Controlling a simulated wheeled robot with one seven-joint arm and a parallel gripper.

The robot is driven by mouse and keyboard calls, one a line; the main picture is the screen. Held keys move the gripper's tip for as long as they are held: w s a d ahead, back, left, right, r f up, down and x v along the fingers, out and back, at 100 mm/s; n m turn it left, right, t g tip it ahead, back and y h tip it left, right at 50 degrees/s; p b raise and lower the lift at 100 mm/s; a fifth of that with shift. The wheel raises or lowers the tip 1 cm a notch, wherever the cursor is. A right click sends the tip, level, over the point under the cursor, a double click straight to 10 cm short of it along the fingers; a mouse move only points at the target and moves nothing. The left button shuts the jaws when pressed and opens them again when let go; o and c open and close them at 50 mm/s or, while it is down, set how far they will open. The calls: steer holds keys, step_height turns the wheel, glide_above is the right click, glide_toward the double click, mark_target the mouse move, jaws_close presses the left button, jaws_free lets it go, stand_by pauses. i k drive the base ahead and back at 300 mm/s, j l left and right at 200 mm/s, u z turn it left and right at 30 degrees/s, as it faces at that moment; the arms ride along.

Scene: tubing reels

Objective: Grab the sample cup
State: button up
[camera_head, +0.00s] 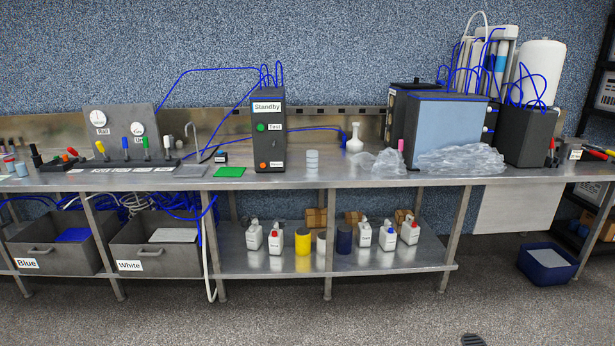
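A small pale grey, ribbed cylinder (312,161), which looks like the sample cup or a short stack of cups, stands upright near the front of the steel bench (350,180). It is right of the dark Standby box (268,140) and left of a white narrow-necked flask (354,140). Nothing touches it that I can see. It is too small to tell whether it is one cup or several. My gripper is not recognisable in this view.
A green pad (229,172) lies left of the Standby box. Crumpled clear plastic (460,160) covers the bench to the right. The lower shelf (390,257) holds bottles and jars. A blue bin (547,263) stands on the floor at right; the floor in front is mostly clear.

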mark_target(313, 155)
steer(key=i+u, duration=0.1)
steer(key=i, duration=0.7)
steer(key=i+l, duration=0.15)
steer(key=i, duration=0.6)
steer(key=i+l+u, duration=0.15)
steer(key=i, duration=0.65)
steer(key=i+l+u, duration=0.15)
steer(key=i+u, duration=0.25)
steer(key=i+l+u, duration=0.25)
steer(key=i+u, duration=0.15)
steer(key=i+l+u, duration=0.6)
steer(key=l+u, duration=0.2)
